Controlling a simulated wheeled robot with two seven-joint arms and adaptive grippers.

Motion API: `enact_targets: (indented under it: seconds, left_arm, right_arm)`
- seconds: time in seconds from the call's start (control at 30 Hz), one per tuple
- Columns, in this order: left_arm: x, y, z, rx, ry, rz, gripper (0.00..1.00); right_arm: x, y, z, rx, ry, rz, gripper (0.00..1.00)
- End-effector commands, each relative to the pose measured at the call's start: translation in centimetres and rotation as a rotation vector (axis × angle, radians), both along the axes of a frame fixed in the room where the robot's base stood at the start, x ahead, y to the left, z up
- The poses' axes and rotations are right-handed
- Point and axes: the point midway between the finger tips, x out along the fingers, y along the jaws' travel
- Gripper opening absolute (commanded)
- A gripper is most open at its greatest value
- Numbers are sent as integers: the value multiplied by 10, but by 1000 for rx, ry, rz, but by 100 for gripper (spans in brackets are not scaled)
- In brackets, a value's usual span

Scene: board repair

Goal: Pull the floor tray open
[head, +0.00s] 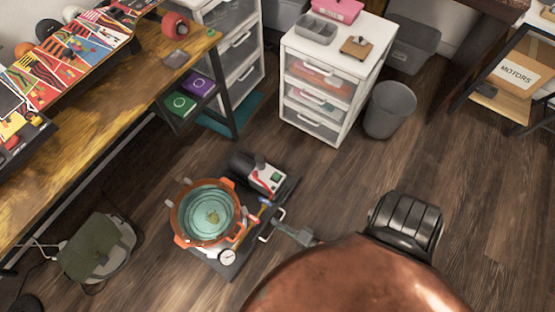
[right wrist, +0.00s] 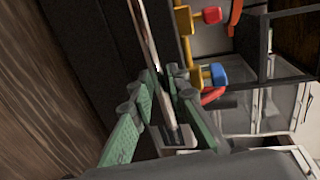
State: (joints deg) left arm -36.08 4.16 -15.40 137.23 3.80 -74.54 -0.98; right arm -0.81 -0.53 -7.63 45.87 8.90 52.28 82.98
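The floor tray (head: 225,269) is a dark low platform on the wood floor, left of centre in the head view. A pale U-shaped handle (head: 265,238) sticks out from its right side. My right gripper (head: 280,228) is at this handle. In the right wrist view its green-padded fingers (right wrist: 164,85) stand apart on either side of a slim bar (right wrist: 168,108), which looks like the handle. I see a small gap between pads and bar, and no clear grip. The copper-coloured part of my own body hides much of my right arm. My left gripper is not in view.
The tray carries an orange pot (head: 178,226) with teal inside, a grey-and-white machine (head: 262,176), a round gauge (head: 227,257) and tools. A white drawer unit (head: 337,55) and a grey bin (head: 390,110) stand behind.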

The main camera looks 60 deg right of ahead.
Motion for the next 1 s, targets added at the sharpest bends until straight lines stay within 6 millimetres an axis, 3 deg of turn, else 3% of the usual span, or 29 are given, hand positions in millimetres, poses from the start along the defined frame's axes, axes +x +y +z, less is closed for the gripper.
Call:
enact_targets:
  seconds: [0.13,0.47,1.0]
  left_arm:
    - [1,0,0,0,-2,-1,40]
    - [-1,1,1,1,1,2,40]
    - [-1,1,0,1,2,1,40]
  right_arm:
    - [0,-1,0,-1,-1,-1,27]
    - [-2,-1,1,-2,-2,1,27]
    - [-72,0,14,-1,2,1,27]
